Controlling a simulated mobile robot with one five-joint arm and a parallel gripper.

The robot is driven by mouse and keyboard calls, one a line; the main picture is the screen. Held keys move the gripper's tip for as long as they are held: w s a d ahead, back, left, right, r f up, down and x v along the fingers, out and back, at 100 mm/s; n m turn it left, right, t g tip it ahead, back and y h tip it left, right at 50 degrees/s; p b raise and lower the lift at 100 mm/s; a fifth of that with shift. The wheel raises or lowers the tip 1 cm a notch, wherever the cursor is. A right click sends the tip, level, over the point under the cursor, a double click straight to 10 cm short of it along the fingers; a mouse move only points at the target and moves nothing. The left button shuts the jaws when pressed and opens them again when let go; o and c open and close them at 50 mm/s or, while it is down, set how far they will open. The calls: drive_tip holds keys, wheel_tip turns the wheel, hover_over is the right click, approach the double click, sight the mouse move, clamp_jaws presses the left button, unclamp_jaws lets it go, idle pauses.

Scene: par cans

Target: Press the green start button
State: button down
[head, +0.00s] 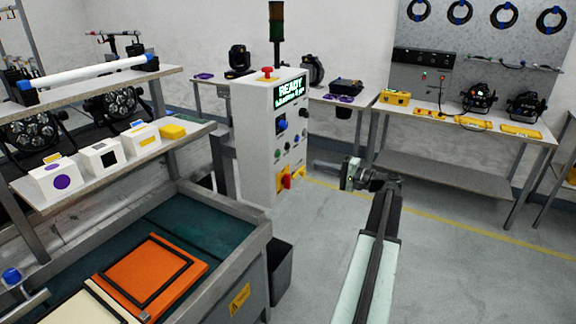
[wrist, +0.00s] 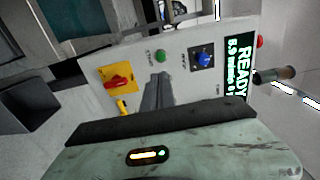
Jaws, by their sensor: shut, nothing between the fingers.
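The control cabinet (head: 256,140) stands in the middle of the head view, its lit screen reading READY. The green button (head: 277,154) is on its front panel, below the blue knob (head: 282,125). In the wrist view the green button (wrist: 159,57) shows unobstructed, beside the blue knob (wrist: 203,60). My gripper (head: 318,165) is to the right of the panel in the head view, apart from it. In the wrist view my gripper (wrist: 160,77) is shut and empty, its tips just below the green button in the picture.
A red rotary switch on a yellow plate (wrist: 117,82) sits left of the fingers in the wrist view. A red button (head: 267,72) tops the cabinet. A dark bin (head: 281,275) stands below. The floor to the right is clear up to a workbench (head: 470,122).

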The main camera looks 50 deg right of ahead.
sight(279, 154)
drive_tip(key=shift+r, duration=0.1)
drive_tip(key=x, duration=1.4)
